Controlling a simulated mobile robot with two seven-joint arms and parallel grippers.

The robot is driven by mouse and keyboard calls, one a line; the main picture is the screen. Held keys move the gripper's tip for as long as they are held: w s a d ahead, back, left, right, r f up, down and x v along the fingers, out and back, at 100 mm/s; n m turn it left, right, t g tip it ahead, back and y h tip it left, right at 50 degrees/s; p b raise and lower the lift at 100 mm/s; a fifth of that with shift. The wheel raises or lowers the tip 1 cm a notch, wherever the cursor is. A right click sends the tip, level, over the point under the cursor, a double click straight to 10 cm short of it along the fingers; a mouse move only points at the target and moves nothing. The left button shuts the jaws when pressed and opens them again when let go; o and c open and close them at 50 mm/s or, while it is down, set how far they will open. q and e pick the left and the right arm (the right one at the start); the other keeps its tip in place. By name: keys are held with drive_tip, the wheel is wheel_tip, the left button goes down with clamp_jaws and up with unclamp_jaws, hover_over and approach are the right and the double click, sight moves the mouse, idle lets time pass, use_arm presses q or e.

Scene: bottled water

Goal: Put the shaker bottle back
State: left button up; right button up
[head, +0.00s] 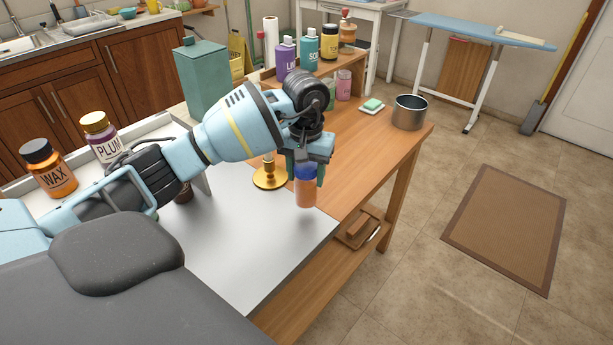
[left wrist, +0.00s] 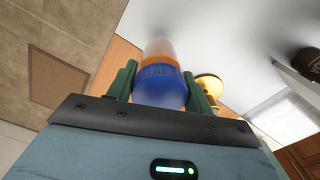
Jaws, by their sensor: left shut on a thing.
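The shaker bottle (head: 305,192) has a blue domed cap and an orange, partly clear body. My left gripper (head: 306,170) is shut on its cap end and holds it upright above the right edge of the pale grey work surface. In the left wrist view the bottle (left wrist: 160,85) sits between the two green fingers of the gripper (left wrist: 160,76), with its orange body pointing away. I cannot tell exactly how far its base is above the surface. My right gripper is not in view.
A brass candle holder (head: 269,179) stands just left of the held bottle. Behind are a wooden riser (head: 357,62) with several bottles, a soap dish (head: 372,107) and a metal pot (head: 410,113). WAX (head: 54,178) and PLUM (head: 107,146) jars stand at left.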

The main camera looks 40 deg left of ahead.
use_arm(q)
drive_tip(key=shift+w+a+f, duration=0.1)
drive_tip(key=shift+w+a, duration=0.2)
drive_tip(key=shift+w, duration=0.2)
drive_tip(key=shift+w+a, duration=0.25)
drive_tip(key=shift+w, duration=0.25)
drive_tip(key=shift+w+a+f, duration=0.1)
drive_tip(key=shift+f, duration=1.65)
drive_tip(key=shift+f, duration=0.15)
drive_tip(key=o, duration=1)
wheel_tip(320, 180, up, 12)
drive_tip(key=shift+r, duration=0.15)
